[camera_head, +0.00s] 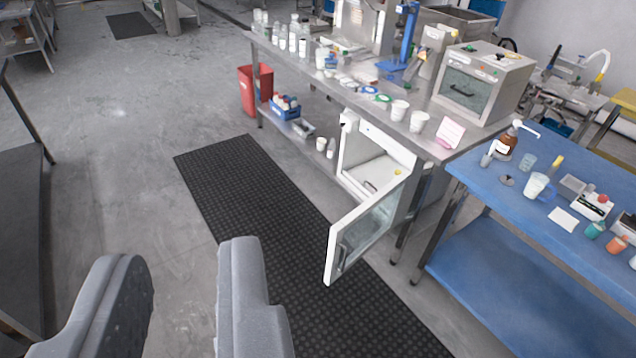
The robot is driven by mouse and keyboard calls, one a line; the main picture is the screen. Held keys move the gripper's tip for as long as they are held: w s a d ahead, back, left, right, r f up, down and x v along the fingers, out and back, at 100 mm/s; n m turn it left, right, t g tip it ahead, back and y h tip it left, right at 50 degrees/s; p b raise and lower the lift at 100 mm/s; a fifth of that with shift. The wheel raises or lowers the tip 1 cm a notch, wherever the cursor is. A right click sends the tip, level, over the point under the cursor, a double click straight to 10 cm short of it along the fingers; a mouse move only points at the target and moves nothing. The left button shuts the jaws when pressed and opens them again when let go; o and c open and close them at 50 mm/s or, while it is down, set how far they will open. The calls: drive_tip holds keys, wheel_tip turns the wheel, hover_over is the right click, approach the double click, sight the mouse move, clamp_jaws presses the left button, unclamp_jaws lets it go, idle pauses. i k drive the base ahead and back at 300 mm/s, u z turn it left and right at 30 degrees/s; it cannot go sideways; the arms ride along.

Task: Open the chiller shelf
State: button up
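The chiller is a white cabinet (378,160) under the steel bench, right of the picture's middle. Its glass-paned door (368,238) stands swung open toward me, with a dark handle (345,250) on it. Inside, a pale shelf or floor (376,173) shows, with a small yellow item (397,172) near its right side. I cannot tell whether that shelf is pulled out. My gripper (190,265) is at the lower left, with its two grey fingers wide apart and nothing between them. It is well to the left of the door and apart from it.
A black floor mat (235,190) runs in front of the steel bench (300,62). A red bin (255,88) and a blue crate (286,108) are under the bench. A blue table (510,210) stands at the right. The grey floor (120,160) at left is clear.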

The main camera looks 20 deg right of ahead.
sight(371, 176)
drive_tip(key=u, duration=0.9)
drive_tip(key=i, duration=3.6)
drive_tip(key=z, duration=2.6)
drive_tip(key=i, duration=0.3)
drive_tip(key=z, duration=0.15)
